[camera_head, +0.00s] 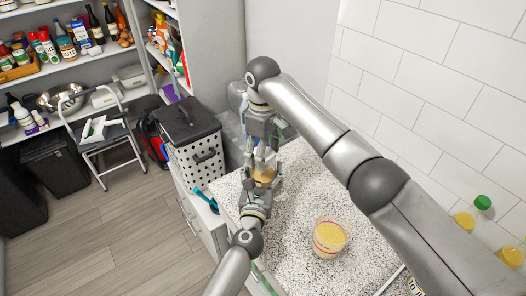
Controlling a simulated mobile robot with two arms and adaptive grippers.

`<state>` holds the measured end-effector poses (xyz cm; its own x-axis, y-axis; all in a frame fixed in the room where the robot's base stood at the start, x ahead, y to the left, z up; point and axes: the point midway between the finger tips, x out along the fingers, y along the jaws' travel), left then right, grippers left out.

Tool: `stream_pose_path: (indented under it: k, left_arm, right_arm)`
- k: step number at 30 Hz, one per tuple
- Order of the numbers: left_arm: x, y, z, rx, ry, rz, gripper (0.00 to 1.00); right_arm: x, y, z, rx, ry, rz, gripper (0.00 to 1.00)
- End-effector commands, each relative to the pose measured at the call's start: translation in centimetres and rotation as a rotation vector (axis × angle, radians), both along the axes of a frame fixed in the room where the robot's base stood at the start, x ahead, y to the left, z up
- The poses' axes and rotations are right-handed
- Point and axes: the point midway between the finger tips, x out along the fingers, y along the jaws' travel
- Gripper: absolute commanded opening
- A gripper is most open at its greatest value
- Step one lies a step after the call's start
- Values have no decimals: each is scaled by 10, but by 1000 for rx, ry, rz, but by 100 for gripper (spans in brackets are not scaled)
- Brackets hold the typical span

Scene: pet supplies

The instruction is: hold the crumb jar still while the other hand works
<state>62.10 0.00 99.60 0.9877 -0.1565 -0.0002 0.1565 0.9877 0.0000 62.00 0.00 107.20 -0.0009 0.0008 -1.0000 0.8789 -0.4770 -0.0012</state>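The crumb jar (264,174), a small clear jar with tan contents, stands at the left part of the speckled counter (300,190). My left gripper (263,182) comes from below, with its fingers against the jar's sides. My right gripper (262,152) points down from above, right over the jar's top. Its fingertips overlap the jar's upper part, so I cannot tell whether they grip a lid or are open. The jar's top is mostly hidden.
A clear cup with yellow crumbs (330,236) stands on the counter to the right. A green-lidded container (482,204) and yellow items (510,256) are at the far right. A black-lidded white basket (192,140) stands left of the jar. The counter between jar and cup is clear.

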Motion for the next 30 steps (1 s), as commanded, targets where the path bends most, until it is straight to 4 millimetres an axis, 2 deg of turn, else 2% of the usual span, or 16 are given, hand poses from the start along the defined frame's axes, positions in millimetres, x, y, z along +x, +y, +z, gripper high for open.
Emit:
stream_pose_path:
  k: [13,15,19,20,21,25,30]
  left_arm:
    - [0,0,0,1,0,0,1]
    - [0,0,0,1,0,0,1]
    - [0,0,0,1,0,0,1]
    - [0,0,0,1,0,0,1]
    - [0,0,0,1,0,-1,1]
    - [0,0,0,0,0,-1,1]
    - [0,0,0,0,0,-1,1]
  right_arm:
    - [-1,2,-1,3,4,-774,33]
    - [-1,2,-1,2,2,-845,33]
    - [0,1,0,1,1,-836,33]
    - [0,1,0,1,1,-835,64]
    - [0,1,0,1,1,-835,69]
    - [0,1,0,1,0,-834,86]
    - [0,1,0,1,0,-834,87]
